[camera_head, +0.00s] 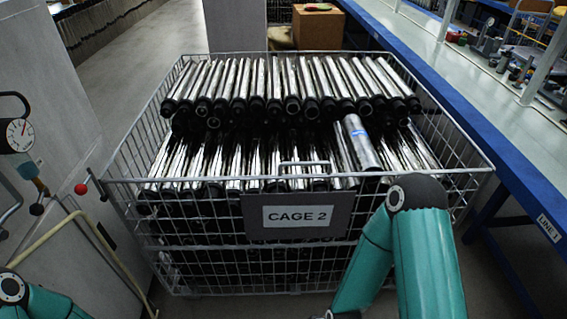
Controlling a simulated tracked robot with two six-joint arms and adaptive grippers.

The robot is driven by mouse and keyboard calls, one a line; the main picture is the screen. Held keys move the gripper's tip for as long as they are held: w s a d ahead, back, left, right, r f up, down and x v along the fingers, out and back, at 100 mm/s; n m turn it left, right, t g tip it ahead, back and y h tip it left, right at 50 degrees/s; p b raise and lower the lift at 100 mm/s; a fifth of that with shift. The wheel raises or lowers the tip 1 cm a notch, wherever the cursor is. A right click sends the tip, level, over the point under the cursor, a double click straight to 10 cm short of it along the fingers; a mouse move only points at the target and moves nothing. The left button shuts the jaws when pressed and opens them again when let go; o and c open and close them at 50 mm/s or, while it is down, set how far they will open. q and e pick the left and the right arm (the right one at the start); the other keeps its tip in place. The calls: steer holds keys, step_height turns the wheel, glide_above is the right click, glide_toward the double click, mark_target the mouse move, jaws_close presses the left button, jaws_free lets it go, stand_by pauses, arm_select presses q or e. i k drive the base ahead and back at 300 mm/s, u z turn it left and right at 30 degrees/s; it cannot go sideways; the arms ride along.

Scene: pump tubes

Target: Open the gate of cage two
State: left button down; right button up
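Cage 2 (130,128) is a grey wire-mesh cage full of shiny metal tubes (290,85) with dark ends, lying in stacked rows. Its front mesh side (200,262) stands upright and appears shut; it carries a dark plate with a white "CAGE 2" label (297,216). A small wire loop (305,164) shows at the front top rail above the plate. My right arm is bent in front of the cage's right front and covers part of the mesh.
A blue-edged workbench (475,123) runs along the right. A cardboard box (317,28) is behind the cage. Floor is clear at the back left.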

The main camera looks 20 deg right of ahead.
mark_target(302, 209)
steer(key=z, duration=2.05)
steer(key=i, duration=0.1)
steer(key=u, duration=3.4)
steer(key=k, duration=1.35)
steer(key=z, duration=1.35)
steer(key=i, duration=1)
steer(key=u, duration=0.1)
